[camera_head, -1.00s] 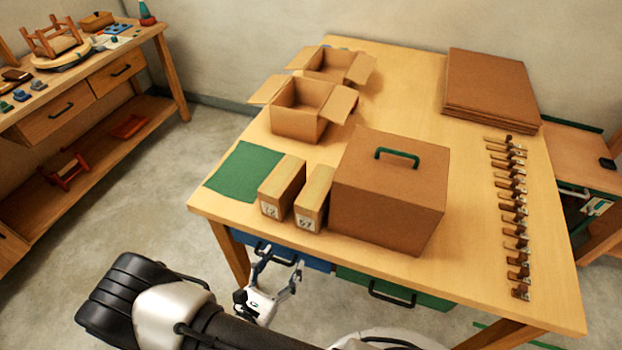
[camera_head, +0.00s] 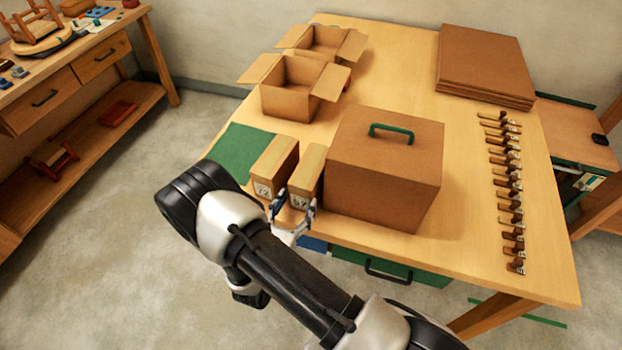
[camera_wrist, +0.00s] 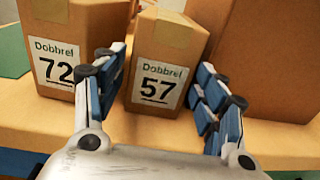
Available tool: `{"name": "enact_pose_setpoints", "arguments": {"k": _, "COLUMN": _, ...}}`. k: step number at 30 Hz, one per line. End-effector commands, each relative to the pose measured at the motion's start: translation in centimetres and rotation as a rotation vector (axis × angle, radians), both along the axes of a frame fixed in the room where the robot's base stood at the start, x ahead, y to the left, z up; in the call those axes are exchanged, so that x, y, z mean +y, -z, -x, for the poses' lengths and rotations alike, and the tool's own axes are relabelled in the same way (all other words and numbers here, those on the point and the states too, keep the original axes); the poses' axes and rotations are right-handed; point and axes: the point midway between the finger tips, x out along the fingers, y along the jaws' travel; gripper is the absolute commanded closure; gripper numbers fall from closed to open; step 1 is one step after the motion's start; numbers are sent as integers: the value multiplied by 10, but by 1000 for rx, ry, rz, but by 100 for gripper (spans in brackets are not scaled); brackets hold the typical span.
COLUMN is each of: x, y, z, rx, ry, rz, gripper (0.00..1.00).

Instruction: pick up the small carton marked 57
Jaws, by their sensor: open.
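The small carton marked 57 (camera_head: 306,172) stands upright at the table's front edge, and in the wrist view it (camera_wrist: 160,65) shows its label between my open fingers. My gripper (camera_head: 293,205) is in front of it; in the wrist view its fingers (camera_wrist: 160,95) are spread to either side of the carton's front. The left finger lies in the gap between this carton and the carton marked 72 (camera_wrist: 70,50). The right finger is beside the large brown box. No contact can be made out.
The carton marked 72 (camera_head: 274,166) stands close on the left, by a green mat (camera_head: 237,148). A large box with a green handle (camera_head: 384,170) stands close on the right. Open boxes (camera_head: 290,95) stand behind. Several brushes (camera_head: 508,190) line the right side.

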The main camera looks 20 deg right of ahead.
Motion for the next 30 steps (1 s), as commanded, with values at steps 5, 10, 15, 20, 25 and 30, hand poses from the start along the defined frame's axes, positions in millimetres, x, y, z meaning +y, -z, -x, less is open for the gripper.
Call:
{"name": "enact_pose_setpoints", "arguments": {"k": 5, "x": -21, "y": 3, "z": -21, "rx": -2, "ry": 7, "rz": -1, "gripper": 35}}
{"name": "enact_pose_setpoints", "arguments": {"k": 10, "x": -28, "y": 2, "z": -32, "rx": -1, "ry": 3, "rz": 1, "gripper": 35}}
{"name": "enact_pose_setpoints", "arguments": {"k": 15, "x": -28, "y": 2, "z": -32, "rx": 1, "ry": 2, "rz": 1, "gripper": 35}}
{"name": "enact_pose_setpoints", "arguments": {"k": 20, "x": -28, "y": 2, "z": -32, "rx": 1, "ry": 2, "rz": 1, "gripper": 43}}
{"name": "enact_pose_setpoints", "arguments": {"k": 25, "x": -28, "y": 2, "z": -32, "rx": 0, "ry": 2, "rz": 0, "gripper": 54}}
{"name": "enact_pose_setpoints", "arguments": {"k": 30, "x": -28, "y": 2, "z": -32, "rx": 1, "ry": 2, "rz": 1, "gripper": 66}}
